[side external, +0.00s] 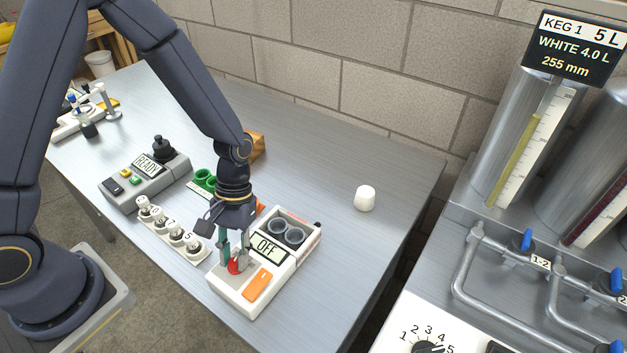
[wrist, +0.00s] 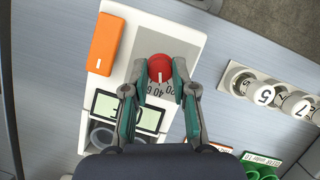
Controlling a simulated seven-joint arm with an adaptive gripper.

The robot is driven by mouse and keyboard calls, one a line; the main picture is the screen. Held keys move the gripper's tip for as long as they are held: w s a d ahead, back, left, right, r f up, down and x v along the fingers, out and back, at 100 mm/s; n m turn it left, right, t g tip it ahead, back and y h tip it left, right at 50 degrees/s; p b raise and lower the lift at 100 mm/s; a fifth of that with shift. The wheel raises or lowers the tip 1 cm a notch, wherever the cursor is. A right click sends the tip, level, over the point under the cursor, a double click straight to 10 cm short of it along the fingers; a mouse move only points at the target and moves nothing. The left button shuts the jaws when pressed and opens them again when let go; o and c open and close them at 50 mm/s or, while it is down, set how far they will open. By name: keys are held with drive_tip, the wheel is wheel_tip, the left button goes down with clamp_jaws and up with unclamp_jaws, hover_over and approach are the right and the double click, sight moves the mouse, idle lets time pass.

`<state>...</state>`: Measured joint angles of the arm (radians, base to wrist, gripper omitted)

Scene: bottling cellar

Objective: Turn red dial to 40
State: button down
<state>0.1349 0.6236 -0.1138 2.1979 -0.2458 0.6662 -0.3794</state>
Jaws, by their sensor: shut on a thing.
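The red dial (side external: 235,266) sits on the front of a white device (side external: 243,302), and it also shows in the wrist view (wrist: 160,67). My gripper (side external: 236,262) points down at the dial, with its fingers on either side of it. In the wrist view my gripper (wrist: 157,80) is shut on the dial. Scale numbers, 40 and 60 among them, show beside the dial between the fingers; others are hidden. The exact setting is too small to tell. The device's display (side external: 268,248) reads OFF.
An orange switch (side external: 257,284) is beside the dial, and two round wells (side external: 285,232) are behind the display. A rack of numbered white-topped pieces (side external: 172,232) stands left of the device. A grey READY unit (side external: 145,180) is farther left. A white cap (side external: 365,198) stands alone on clear table.

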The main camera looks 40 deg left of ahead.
drive_tip(key=shift+m, duration=0.6)
drive_tip(key=c, duration=0.9)
unclamp_jaws()
drive_tip(key=shift+c, duration=0.2)
drive_tip(key=v, duration=1.2)
drive_tip(key=shift+d, duration=0.2)
drive_tip(key=shift+w, duration=0.1)
